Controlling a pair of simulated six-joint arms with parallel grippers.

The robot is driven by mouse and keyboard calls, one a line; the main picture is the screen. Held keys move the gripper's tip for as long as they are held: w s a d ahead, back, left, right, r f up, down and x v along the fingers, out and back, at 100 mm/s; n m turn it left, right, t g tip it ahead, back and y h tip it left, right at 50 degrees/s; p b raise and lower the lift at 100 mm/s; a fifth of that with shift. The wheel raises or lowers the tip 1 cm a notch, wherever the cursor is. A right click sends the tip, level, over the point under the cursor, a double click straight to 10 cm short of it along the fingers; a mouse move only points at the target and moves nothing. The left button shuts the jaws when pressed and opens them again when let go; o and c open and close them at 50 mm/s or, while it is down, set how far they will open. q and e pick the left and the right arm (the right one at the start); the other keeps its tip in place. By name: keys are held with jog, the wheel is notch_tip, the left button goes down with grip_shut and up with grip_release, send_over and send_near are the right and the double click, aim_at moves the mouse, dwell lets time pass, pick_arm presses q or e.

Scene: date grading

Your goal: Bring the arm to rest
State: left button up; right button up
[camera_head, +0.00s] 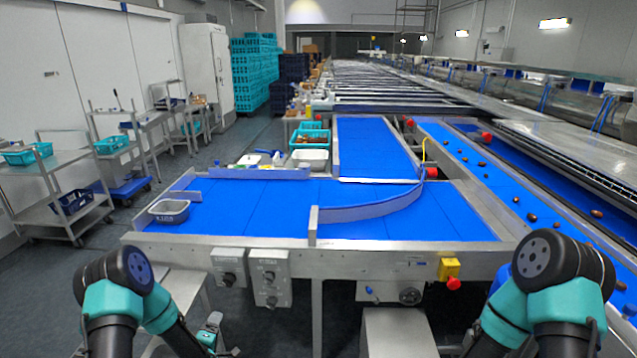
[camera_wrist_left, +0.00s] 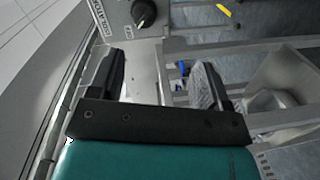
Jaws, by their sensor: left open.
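My left arm (camera_head: 118,290) is folded at the lower left in the head view, in front of the sorting table. My left gripper (camera_head: 215,338) shows small at the bottom edge there, below the table's front edge. In the left wrist view the left gripper (camera_wrist_left: 160,85) has its two black fingers apart with nothing between them. My right arm (camera_head: 556,285) is folded at the lower right. Its gripper is out of the picture.
The blue sorting table (camera_head: 260,205) has a grey bin (camera_head: 169,211) at its left end and a curved guide (camera_head: 375,207). Dates (camera_head: 532,217) lie on the right belt (camera_head: 480,185). Control boxes (camera_head: 270,279) are on the table's front. Carts (camera_head: 62,195) stand at left.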

pick_arm(q)
jog(key=s+d+f+m+g+h, duration=0.2)
jog(key=s+d+m+g, duration=0.4)
jog(key=s, duration=0.7)
jog(key=s+d+f+m+g+h, duration=0.2)
jog(key=s+d+f+m+g, duration=0.1)
jog(key=s+d+m+g, duration=0.4)
jog(key=s+d+g, duration=0.3)
jog(key=s, duration=0.3)
jog(key=shift+d, duration=0.25)
pick_arm(e)
jog(key=shift+c, duration=0.4)
